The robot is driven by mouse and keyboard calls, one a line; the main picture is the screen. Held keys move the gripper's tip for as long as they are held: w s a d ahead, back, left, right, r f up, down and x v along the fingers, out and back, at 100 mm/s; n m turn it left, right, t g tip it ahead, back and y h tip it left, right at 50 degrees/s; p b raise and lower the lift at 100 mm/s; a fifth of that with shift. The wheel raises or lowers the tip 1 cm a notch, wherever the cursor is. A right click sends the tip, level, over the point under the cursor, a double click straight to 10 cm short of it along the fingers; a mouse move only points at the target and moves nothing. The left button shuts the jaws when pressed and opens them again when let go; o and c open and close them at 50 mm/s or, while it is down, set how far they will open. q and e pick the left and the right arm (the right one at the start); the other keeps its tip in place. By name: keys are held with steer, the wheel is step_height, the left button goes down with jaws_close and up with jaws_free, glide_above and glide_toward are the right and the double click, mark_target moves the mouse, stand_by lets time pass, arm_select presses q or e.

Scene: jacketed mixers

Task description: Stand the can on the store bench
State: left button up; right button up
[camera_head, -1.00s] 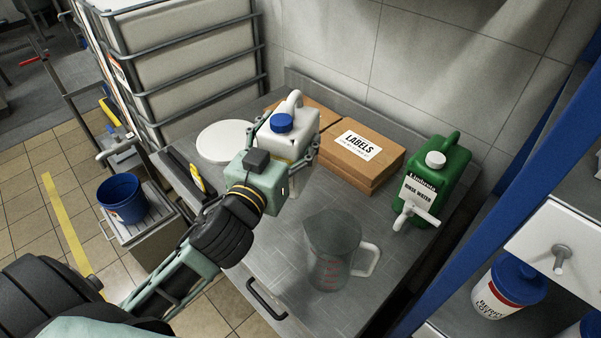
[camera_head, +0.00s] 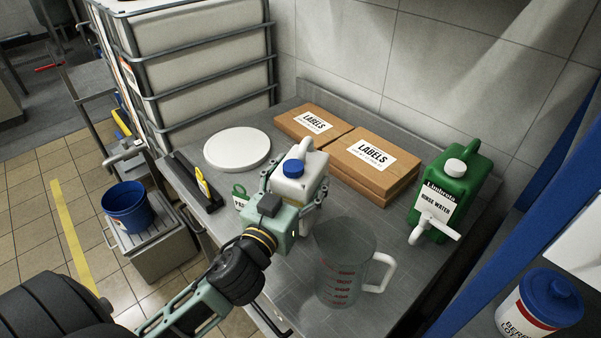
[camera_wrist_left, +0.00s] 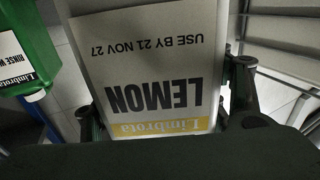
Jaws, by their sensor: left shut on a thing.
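The can is white with a blue cap (camera_head: 293,168) and a pale handle on top. My left gripper (camera_head: 291,203) is shut around its body and holds it upright over the store bench (camera_head: 291,270), between the boxes and the clear jug. The gripper hides the lower part of the can, so I cannot tell whether its base touches the bench. In the left wrist view the can's label (camera_wrist_left: 152,85) fills the middle, upside down, reading Limbrota LEMON, with a finger on each side. My right gripper is not in view.
A clear measuring jug (camera_head: 345,262) stands just right of the can. Brown LABELS boxes (camera_head: 372,165) lie behind, a white round disc (camera_head: 237,148) at back left. A green rinse water canister (camera_head: 448,190) stands at right. A small green-handled thing (camera_head: 240,196) is partly hidden left of the can.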

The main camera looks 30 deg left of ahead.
arm_select(q)
steer(key=shift+f+b, duration=0.3)
steer(key=shift+f, duration=1.15)
steer(key=shift+f, duration=0.1)
steer(key=o, duration=2.1)
steer(key=shift+s+f, duration=0.1)
steer(key=shift+f, duration=0.1)
steer(key=shift+s, duration=0.2)
steer(key=s+b, duration=0.2)
steer(key=s, duration=0.9)
steer(key=shift+s+d, duration=0.3)
steer(key=shift+d, duration=0.05)
